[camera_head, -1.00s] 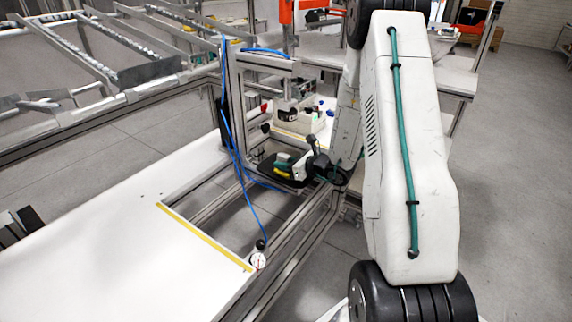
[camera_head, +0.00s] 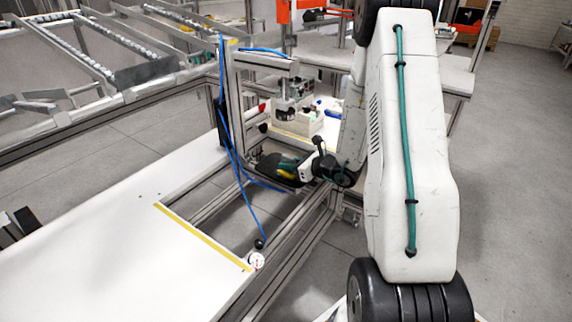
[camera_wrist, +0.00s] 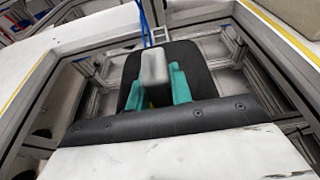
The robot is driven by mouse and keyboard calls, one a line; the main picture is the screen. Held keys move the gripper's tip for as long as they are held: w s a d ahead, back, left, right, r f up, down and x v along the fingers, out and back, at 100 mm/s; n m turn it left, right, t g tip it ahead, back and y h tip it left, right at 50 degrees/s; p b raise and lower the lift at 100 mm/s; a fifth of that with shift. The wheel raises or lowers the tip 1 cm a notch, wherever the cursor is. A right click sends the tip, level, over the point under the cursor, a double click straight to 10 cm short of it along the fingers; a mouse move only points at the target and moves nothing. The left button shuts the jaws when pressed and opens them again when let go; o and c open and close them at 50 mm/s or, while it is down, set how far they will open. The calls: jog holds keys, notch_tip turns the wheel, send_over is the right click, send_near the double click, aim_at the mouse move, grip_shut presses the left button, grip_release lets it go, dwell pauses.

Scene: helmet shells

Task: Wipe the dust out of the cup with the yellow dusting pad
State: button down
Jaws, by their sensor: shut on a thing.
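My gripper (camera_head: 288,172) reaches in from the right in the head view, low in the frame opening beside the white table. Its teal fingers (camera_wrist: 157,90) are shut on a grey block in the wrist view. This block (camera_wrist: 154,66) looks like the grip of the dusting pad. A small yellow part of the yellow dusting pad (camera_head: 286,177) shows at the fingers in the head view. A dark rounded shape, likely the cup (camera_wrist: 203,72), lies behind the fingers; it also shows in the head view (camera_head: 266,165). Contact between pad and cup, and any dust, cannot be made out.
A metal-profile frame with a blue hose (camera_head: 233,150) stands left of the gripper. A white fixture block (camera_head: 297,120) sits behind it. The white table (camera_head: 130,230) with a yellow strip (camera_head: 203,237) is mostly clear.

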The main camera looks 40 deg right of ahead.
jog(key=shift+s+f, duration=0.35)
jog(key=shift+f, duration=0.05)
jog(key=shift+w, duration=0.2)
jog(key=shift+w+a+r, duration=0.1)
jog(key=shift+w+a, duration=0.1)
jog(key=shift+w, duration=0.45)
jog(key=shift+w+a+r, duration=0.1)
jog(key=shift+w+a, duration=0.25)
jog(key=shift+w, duration=0.25)
jog(key=shift+d+r, duration=0.1)
